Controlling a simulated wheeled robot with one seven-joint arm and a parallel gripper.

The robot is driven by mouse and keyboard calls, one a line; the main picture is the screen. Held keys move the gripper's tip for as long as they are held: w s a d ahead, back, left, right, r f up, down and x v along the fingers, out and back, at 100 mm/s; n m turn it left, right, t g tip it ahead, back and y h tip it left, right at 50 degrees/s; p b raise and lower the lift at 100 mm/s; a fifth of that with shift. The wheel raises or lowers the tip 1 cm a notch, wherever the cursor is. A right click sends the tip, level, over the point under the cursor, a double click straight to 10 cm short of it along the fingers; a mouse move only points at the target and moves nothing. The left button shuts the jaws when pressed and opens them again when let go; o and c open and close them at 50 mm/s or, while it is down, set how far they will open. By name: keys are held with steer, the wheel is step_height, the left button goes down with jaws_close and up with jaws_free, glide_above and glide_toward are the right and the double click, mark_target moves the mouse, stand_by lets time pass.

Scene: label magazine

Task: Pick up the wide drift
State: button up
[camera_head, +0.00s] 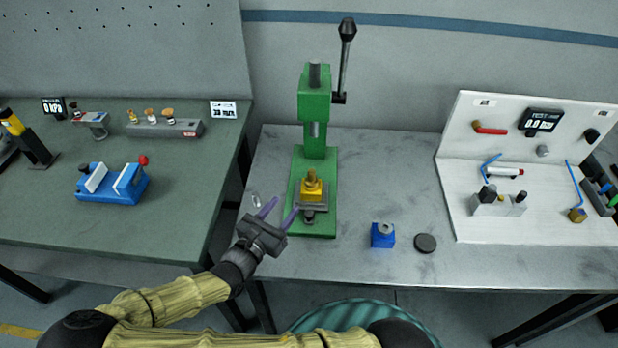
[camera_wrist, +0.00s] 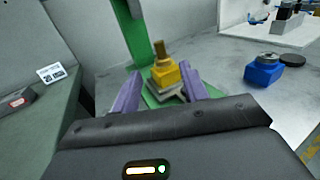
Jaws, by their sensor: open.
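No part is clearly marked as the wide drift, and I cannot tell which one it is. A brass-coloured stepped pin (camera_head: 311,177) stands upright in a yellow block (camera_head: 312,193) on the green press (camera_head: 315,93). In the wrist view the pin (camera_wrist: 160,51) and the yellow block (camera_wrist: 166,77) are ahead of the fingers. A small pale cylindrical piece (camera_head: 256,199) lies on the bench left of the press, close to my gripper. My gripper (camera_head: 282,210) is open with purple fingers, at the press base's front left. It also shows empty in the wrist view (camera_wrist: 160,88).
A blue block with a grey top (camera_head: 382,237) and a dark disc (camera_head: 426,243) sit right of the press. A white test panel (camera_head: 470,215) stands farther right. The left bench holds a blue vise (camera_head: 112,188). The press lever (camera_head: 344,60) rises at the back.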

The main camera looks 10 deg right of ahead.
steer(key=p, duration=0.2)
glide_toward(312, 171)
steer(key=x, duration=0.4)
steer(key=shift+w, duration=0.1)
steer(key=shift+w+d, duration=0.35)
steer(key=shift+w, duration=0.15)
steer(key=shift+a+f, duration=0.1)
steer(key=shift+a, duration=0.05)
steer(key=shift+s+a, duration=0.1)
steer(key=shift+d, duration=0.25)
steer(key=p+x, duration=0.1)
steer(key=x, duration=0.4)
steer(key=shift+s+p, duration=0.15)
steer(key=shift+p, duration=0.25)
steer(key=shift+d, duration=0.15)
steer(key=shift+w, duration=0.2)
steer(key=shift+w, duration=0.1)
